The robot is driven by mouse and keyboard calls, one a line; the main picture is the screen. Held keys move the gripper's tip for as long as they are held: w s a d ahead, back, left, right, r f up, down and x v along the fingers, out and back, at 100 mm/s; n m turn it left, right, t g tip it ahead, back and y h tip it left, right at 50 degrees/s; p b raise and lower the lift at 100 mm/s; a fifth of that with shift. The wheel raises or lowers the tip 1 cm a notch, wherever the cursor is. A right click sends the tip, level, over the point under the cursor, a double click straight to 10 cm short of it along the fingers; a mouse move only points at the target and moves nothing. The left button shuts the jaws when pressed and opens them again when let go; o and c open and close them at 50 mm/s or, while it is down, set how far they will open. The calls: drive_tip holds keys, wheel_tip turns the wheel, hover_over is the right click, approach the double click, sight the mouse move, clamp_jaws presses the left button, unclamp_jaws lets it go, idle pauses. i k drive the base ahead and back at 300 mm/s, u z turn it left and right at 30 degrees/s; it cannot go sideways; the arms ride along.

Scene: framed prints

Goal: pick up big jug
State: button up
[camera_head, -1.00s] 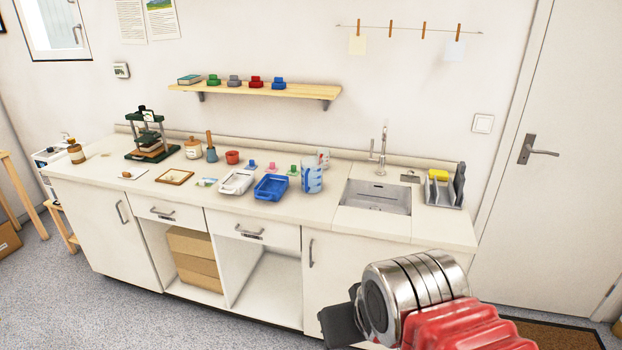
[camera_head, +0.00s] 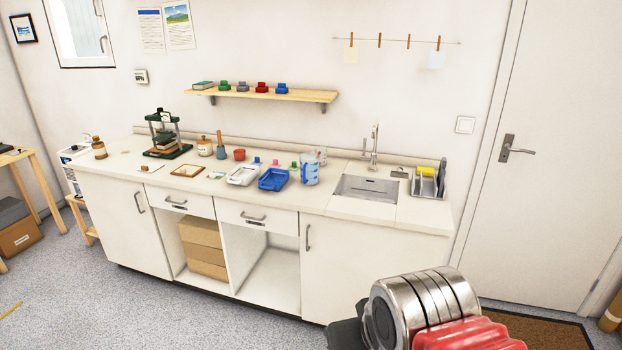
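A big jug (camera_head: 310,171), clear with blue markings, stands upright on the white counter (camera_head: 345,206), left of the sink. A smaller clear jug with red markings (camera_head: 321,154) stands just behind it, partly hidden. My gripper (camera_head: 345,334) is at the lower right, in front of the counter and well apart from the jug. Only a dark part of it shows beyond my metal wrist, so its fingers cannot be made out.
A blue tray (camera_head: 273,180) and a white tray (camera_head: 242,176) lie left of the jug. The sink (camera_head: 367,188) with its tap (camera_head: 374,146) is to the right, then a grey rack (camera_head: 428,181). A wall shelf (camera_head: 262,94) hangs above. Floor in front is clear.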

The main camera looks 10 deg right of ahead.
sight(309, 161)
drive_tip(key=u, duration=0.65)
drive_tip(key=i, duration=1.6)
drive_tip(key=z, duration=0.65)
drive_tip(key=i, duration=1.05)
drive_tip(key=z, duration=0.15)
